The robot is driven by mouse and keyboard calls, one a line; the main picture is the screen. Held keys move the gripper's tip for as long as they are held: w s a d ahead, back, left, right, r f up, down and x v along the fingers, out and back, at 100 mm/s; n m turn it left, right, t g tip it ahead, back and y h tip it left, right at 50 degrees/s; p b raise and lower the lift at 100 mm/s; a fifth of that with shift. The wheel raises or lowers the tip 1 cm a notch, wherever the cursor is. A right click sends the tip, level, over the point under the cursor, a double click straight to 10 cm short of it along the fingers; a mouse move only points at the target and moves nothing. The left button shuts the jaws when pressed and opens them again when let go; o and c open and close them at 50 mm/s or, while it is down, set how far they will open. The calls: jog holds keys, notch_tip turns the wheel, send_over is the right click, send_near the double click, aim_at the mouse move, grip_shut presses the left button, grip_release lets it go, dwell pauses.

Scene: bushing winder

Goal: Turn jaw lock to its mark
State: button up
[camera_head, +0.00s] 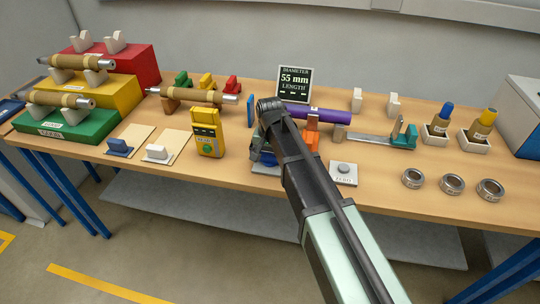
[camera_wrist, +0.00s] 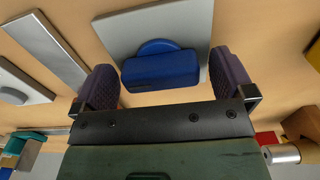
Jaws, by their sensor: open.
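In the wrist view a blue handle (camera_wrist: 160,70), a rounded bar on a round blue boss, stands on a light grey plate (camera_wrist: 125,32). I take it for the jaw lock, but no label or mark on it is readable. My gripper (camera_wrist: 163,72) is open, with one purple finger on each side of the bar. A gap shows between the bar and each finger, and nothing is held.
Right of my arm are an orange block (camera_head: 309,138), a purple cylinder (camera_head: 330,115) and a ZERO button plate (camera_head: 343,173). A yellow handheld device (camera_head: 207,133) stands to the left. A display reading 55 mm (camera_head: 294,82) is behind. Several metal rings (camera_head: 451,184) lie at right.

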aim_at(270, 154)
jog(key=shift+r, duration=0.1)
notch_tip(270, 154, up, 11)
jog(key=p, duration=1.1)
jog(key=shift+f, duration=0.2)
jog(key=s+d+n, duration=0.2)
jog(key=s+d, duration=1.3)
jog(key=s, duration=0.3)
jog(key=shift+s+d+n, duration=0.3)
jog(key=shift+d+n, duration=0.1)
